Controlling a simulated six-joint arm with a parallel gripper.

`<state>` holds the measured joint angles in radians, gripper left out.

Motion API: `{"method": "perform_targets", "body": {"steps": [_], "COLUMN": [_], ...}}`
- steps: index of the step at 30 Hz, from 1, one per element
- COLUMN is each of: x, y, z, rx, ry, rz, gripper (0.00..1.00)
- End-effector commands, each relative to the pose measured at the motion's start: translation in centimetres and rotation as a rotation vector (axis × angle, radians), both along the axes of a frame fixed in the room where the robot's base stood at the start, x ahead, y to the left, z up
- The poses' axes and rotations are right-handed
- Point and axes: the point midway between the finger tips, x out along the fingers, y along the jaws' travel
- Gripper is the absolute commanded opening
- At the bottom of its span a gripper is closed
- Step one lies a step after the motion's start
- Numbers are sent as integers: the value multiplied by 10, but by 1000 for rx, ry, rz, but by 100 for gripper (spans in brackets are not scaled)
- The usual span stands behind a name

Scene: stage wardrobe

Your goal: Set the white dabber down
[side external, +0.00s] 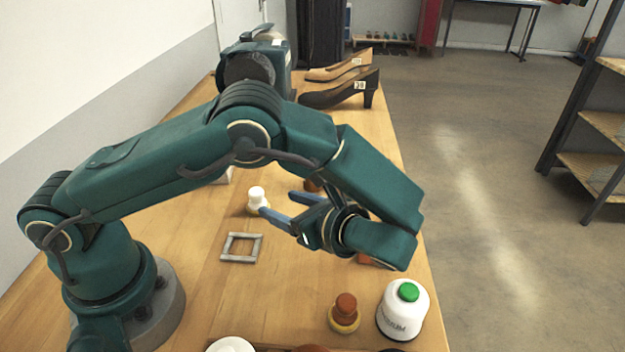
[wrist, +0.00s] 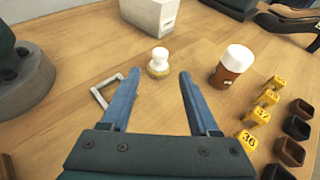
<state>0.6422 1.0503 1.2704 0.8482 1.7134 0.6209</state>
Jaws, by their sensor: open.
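The white dabber (side external: 257,201) stands upright on the wooden table, with a white knobbed top and a pale yellowish base. It also shows in the wrist view (wrist: 159,62), just beyond the fingertips and roughly centred between them. My gripper (side external: 279,204) is open, its two blue fingers spread and empty, pointing toward the dabber. In the wrist view my gripper (wrist: 158,75) shows a clear gap between the fingers, and neither seems to touch the dabber. A grey square frame (side external: 257,248) lies flat on the table; the dabber is outside it. The left finger partly covers this frame (wrist: 95,92) in the wrist view.
A brown bottle with a white cap (wrist: 232,66) stands right of the dabber. A white box (wrist: 150,14) is behind. Yellow number tags (wrist: 257,115) and small dark cups line the right. A brown dabber (side external: 344,312) and green-capped white bottle (side external: 400,318) stand in front.

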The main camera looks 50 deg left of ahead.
Motion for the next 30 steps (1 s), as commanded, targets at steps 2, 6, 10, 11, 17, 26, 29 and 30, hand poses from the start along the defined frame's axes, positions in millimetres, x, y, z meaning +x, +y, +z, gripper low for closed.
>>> {"method": "perform_targets", "body": {"steps": [2,6,10,11,17,26,29,30], "x": [0,0,-1,-2,-14,-48,-61,-66], "y": [-8,-15,-14,-13,0,9,9,8], "z": [3,6,13,15,42,75,84,87], "rx": [0,0,-39,-60,-281,-636,-748,-791], "ry": [-1,-1,-21,-33,-176,-477,-591,-639], "rz": [-2,0,27,39,195,493,596,638], "gripper": [62,62,62,62,62,62,62,62]}}
